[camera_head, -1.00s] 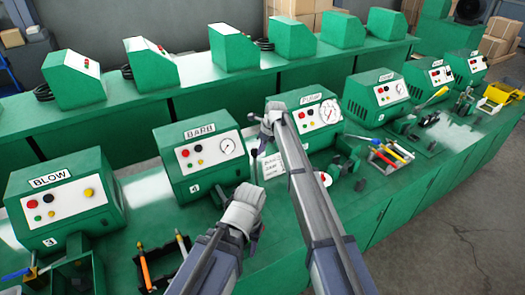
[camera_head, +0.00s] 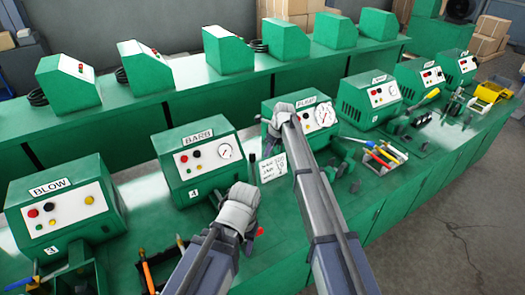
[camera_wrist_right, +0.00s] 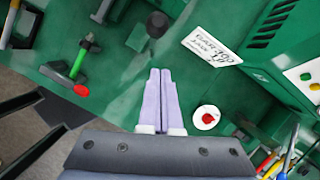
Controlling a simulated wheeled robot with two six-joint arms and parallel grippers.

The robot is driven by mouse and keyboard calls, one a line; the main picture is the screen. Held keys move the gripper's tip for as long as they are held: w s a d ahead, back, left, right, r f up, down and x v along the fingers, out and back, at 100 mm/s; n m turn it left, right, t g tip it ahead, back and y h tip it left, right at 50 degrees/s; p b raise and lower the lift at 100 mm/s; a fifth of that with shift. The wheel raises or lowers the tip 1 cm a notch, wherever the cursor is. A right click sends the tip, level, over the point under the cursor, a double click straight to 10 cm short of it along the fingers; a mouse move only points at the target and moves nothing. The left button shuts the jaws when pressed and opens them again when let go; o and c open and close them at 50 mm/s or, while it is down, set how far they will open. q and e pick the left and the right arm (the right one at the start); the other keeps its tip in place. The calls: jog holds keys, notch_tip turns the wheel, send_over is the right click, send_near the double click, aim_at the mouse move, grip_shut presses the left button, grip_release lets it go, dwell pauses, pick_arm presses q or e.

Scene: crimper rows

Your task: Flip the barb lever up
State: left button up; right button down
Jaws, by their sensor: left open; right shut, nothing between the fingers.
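The green BARB machine (camera_head: 197,165) stands left of centre, with buttons and a gauge on its white panel. My left gripper (camera_head: 240,210) is open just in front of its right side and covers part of the bench there. A small red tip (camera_head: 260,231) shows beside it. In the right wrist view, a clamp-like fixture (camera_wrist_right: 82,65) with a green handle and a red end (camera_wrist_right: 81,90) lies left of my fingers; I cannot tell for sure that this is the barb lever. My right gripper (camera_wrist_right: 156,75) is shut and empty, above the bench near a white note card (camera_wrist_right: 211,46).
The BLOW machine (camera_head: 62,205) stands to the left and the PUMP machine (camera_head: 308,110) to the right. A tool tray (camera_head: 382,156) lies further right. A red button on a white disc (camera_wrist_right: 207,117) sits right of my right fingers. A tool rack (camera_head: 155,265) is at the front.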

jog(key=w+p+v, duration=0.1)
jog(key=p+v, duration=0.5)
jog(key=v, duration=0.1)
jog(key=shift+a+r, duration=0.1)
jog(key=shift+a, duration=0.05)
jog(key=s+f+n+h+b, duration=0.1)
jog(key=s+f+n+b, duration=0.5)
jog(key=s, duration=0.8)
jog(key=s+d+f+n+g+h+b, duration=0.1)
jog(key=s+f+n+b, duration=0.5)
jog(key=s+n, duration=0.7)
jog(key=s+f+n+g+h+b, duration=0.1)
jog(key=s+f+n+b, duration=0.5)
jog(key=s, duration=0.8)
jog(key=n, duration=0.3)
jog(key=shift+s+d+f+h, duration=0.3)
jog(key=shift+d+f+h, duration=0.05)
jog(key=shift+f+h, duration=0.05)
jog(key=shift+s, duration=0.1)
